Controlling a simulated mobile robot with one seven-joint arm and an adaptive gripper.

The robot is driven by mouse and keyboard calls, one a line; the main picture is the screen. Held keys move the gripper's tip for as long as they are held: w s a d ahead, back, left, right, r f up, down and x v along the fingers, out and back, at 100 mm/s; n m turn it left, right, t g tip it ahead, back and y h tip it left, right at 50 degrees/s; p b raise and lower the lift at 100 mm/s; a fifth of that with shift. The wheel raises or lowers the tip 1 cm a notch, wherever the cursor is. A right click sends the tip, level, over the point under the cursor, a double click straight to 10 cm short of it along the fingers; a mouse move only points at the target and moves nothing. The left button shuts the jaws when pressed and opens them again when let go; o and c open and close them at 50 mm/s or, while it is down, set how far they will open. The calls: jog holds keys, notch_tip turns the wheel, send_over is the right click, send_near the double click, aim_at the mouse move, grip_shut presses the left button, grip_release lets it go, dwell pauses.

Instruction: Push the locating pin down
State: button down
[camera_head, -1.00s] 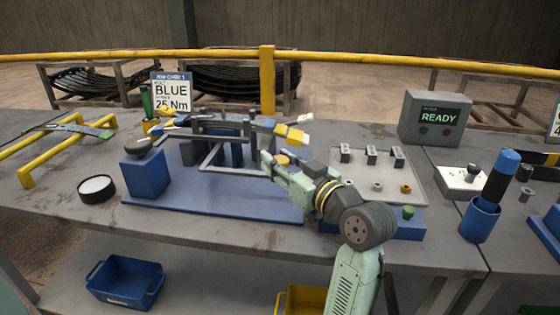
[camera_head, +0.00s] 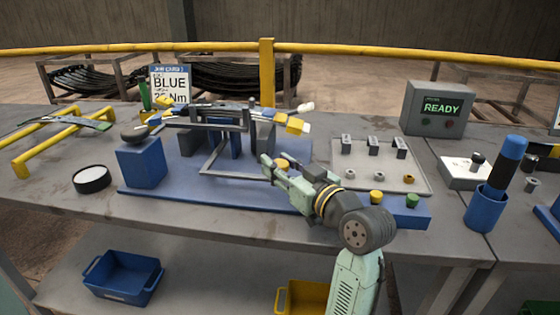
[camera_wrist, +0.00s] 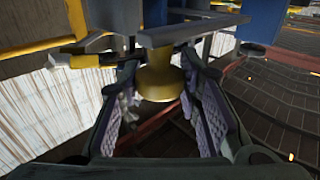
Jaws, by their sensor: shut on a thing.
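The locating pin seems to be the brass-yellow knob (camera_wrist: 161,80) under a grey bar in the wrist view. A yellow knob also shows in the head view (camera_head: 283,163), beside the fingers at the fixture's right end. My gripper (camera_head: 268,165) reaches in from the right, low over the blue fixture base (camera_head: 215,195). Its padded fingers (camera_wrist: 160,105) stand on both sides of the knob and are shut on it. The pin's shaft and lower end are hidden.
A grey frame (camera_head: 228,177) and a spring pack rise just left of my gripper. A blue block (camera_head: 142,163) stands at left. Yellow (camera_head: 376,197) and green (camera_head: 412,201) buttons are at the base's front right. A grey parts plate (camera_head: 350,160) lies behind my arm.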

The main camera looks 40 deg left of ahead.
jog(key=c, duration=1.2)
grip_release()
jog(key=v, duration=1.2)
jog(key=shift+o, duration=0.2)
